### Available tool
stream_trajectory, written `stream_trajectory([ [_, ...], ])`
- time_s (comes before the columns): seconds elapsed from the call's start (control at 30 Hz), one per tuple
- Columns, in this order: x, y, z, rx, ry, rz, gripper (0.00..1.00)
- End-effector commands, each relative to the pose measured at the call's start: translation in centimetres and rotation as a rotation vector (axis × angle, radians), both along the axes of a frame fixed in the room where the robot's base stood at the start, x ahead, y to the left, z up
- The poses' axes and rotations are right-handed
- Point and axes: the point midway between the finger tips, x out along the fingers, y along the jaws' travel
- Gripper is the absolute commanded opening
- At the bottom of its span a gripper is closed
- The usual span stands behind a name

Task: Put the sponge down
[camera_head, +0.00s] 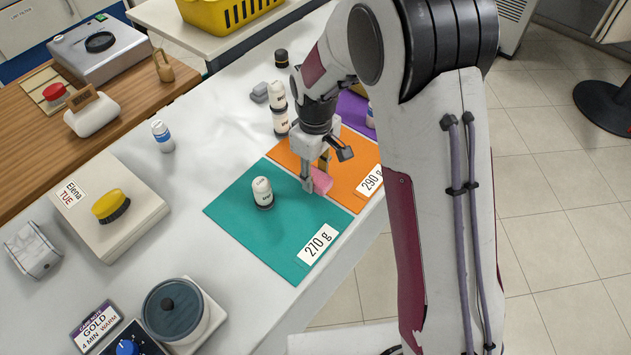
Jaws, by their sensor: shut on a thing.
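My gripper (316,174) is shut on a small pink block, which looks like the sponge (321,181). It points down over the orange mat (340,186), close to where that mat meets the teal mat (272,226). The fingers partly cover the sponge. I cannot tell whether its underside touches the mat. A white bottle with a dark base (263,193) stands on the teal mat, to the left of my gripper.
Labels read 270 g (318,244) and 290 g (371,181). A purple mat (353,108) lies beyond. A yellow brush (110,206) rests on a pale box at left. The teal mat's front is clear.

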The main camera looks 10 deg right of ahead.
Motion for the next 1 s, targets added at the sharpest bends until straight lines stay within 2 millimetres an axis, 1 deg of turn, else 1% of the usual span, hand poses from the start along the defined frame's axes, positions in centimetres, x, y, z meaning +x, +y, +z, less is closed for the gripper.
stream_trajectory([
  [0.1,-0.1,0.0,-1.3,-0.001,0.004,0.000,0.19],
  [0.3,-0.1,0.0,-3.0,-0.001,0.002,0.000,0.19],
  [0.83,0.0,0.0,-3.5,0.000,0.000,0.000,0.19],
  [0.87,0.0,0.0,-3.5,0.000,0.000,0.000,0.33],
  [0.9,0.0,0.0,-3.5,0.000,0.000,0.000,0.43],
  [0.93,0.0,0.0,-3.5,0.000,0.000,0.000,0.47],
  [1.0,0.0,0.0,-3.5,0.000,0.000,0.000,0.47],
])
